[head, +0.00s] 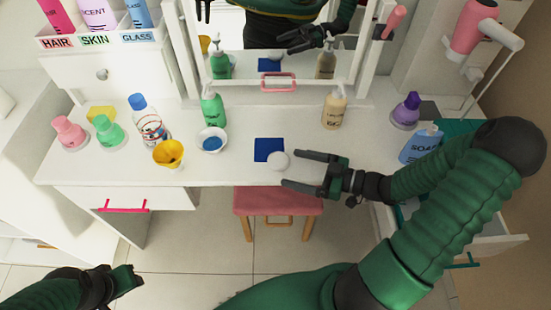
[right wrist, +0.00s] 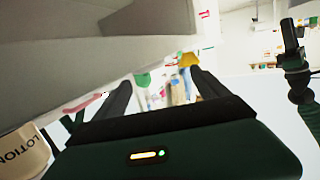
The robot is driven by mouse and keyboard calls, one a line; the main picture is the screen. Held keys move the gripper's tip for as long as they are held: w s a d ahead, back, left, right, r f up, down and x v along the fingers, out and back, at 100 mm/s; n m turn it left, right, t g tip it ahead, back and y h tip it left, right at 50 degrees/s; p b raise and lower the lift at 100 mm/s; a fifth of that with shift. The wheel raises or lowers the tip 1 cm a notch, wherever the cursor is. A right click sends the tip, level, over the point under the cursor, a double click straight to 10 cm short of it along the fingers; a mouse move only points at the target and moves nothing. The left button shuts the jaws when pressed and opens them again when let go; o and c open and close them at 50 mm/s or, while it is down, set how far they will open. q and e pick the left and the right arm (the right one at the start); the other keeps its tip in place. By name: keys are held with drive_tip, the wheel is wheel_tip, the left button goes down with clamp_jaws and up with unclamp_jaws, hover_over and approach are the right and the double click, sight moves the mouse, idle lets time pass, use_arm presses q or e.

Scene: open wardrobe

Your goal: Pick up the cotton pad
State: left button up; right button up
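A round white pad (head: 279,161), which looks like the cotton pad, lies on the white counter beside the lower right corner of a dark blue square (head: 268,148). My right gripper (head: 291,169) is open, with its fingertips pointing left close to the pad's right side. I cannot tell whether they touch it. In the right wrist view the two fingers (right wrist: 160,88) stand apart with nothing held between them; the pad is not clear there. My left gripper (head: 128,281) is low at the left, away from the counter; its opening is unclear.
A bowl with blue contents (head: 212,140), a yellow cup (head: 169,154) and several bottles stand left of the pad. A lotion bottle (head: 335,108) stands behind it, and a soap bottle (head: 421,146) is right. A pink stool (head: 278,201) is below the counter edge.

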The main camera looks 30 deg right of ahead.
sight(289, 163)
drive_tip(key=s+d+p, duration=0.4)
drive_tip(key=d+p, duration=0.1)
drive_tip(key=s+d+p, duration=0.1)
drive_tip(key=d+p, duration=0.1)
drive_tip(key=shift+s+d+p, duration=0.2)
drive_tip(key=shift+s+p, duration=0.1)
drive_tip(key=shift+s, duration=0.1)
drive_tip(key=x, duration=1.4)
drive_tip(key=shift+s+a+b, duration=0.1)
drive_tip(key=shift+b, duration=0.25)
use_arm(q)
drive_tip(key=w+v, duration=0.1)
drive_tip(key=v, duration=0.6)
drive_tip(key=shift+w+d+r, duration=0.25)
drive_tip(key=shift+w+r, duration=0.1)
drive_tip(key=shift+w, duration=0.15)
use_arm(e)
drive_tip(key=shift+a+r, duration=0.1)
drive_tip(key=c, duration=1.6)
